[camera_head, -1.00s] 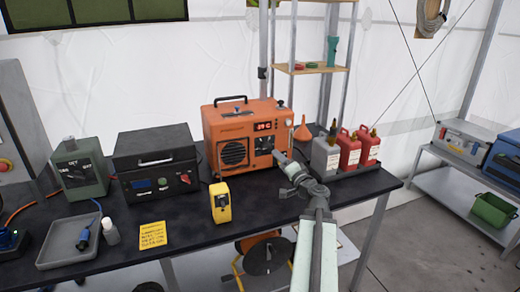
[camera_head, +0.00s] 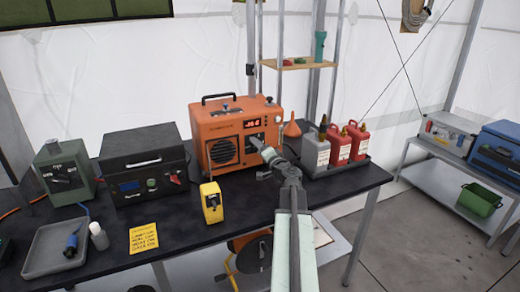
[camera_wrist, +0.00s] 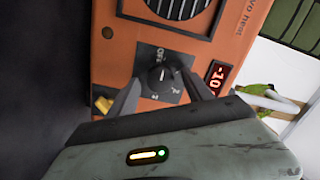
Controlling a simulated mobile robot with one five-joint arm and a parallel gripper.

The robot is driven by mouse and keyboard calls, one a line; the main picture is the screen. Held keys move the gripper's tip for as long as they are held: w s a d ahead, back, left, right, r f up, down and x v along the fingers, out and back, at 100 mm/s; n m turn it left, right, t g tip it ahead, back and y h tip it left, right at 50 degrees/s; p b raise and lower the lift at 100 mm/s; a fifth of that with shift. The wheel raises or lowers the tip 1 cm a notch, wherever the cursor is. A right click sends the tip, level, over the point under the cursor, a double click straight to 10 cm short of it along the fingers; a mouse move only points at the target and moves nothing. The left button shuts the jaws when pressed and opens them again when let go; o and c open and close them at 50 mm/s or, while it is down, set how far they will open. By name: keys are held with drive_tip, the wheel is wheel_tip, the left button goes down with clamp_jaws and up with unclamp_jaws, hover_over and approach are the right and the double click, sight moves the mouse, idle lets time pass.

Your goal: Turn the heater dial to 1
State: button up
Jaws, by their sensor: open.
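The orange heater (camera_head: 212,128) stands on the dark table, its front facing me. Its dark dial (camera_wrist: 162,74) shows in the wrist view on a dark plate with "OFF" above it and other marks below, partly hard to read. I cannot tell for sure which mark the dial points at. My gripper (camera_head: 261,147) is at the heater's front panel. In the wrist view its two dark fingers are apart, one on each side of the dial. I cannot tell whether they touch it. In the head view my gripper hides the dial.
A lit display (camera_wrist: 217,75) beside the dial seems to read -10. A yellow device (camera_head: 211,203) stands in front of the heater. Grey and red bottles (camera_head: 337,148) stand in a tray to the right. A black box (camera_head: 145,165) stands to the left.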

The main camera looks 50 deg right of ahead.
drive_tip(key=c, duration=1)
drive_tip(key=shift+s+d, duration=0.2)
drive_tip(key=shift+d, duration=0.15)
clamp_jaws()
drive_tip(key=shift+w+a, duration=0.15)
drive_tip(key=shift+a, duration=0.15)
drive_tip(key=shift+m, duration=0.4)
drive_tip(key=m+b, duration=0.1)
drive_tip(key=m, duration=1)
drive_tip(key=shift+h, duration=0.3)
drive_tip(key=shift+m, duration=0.3)
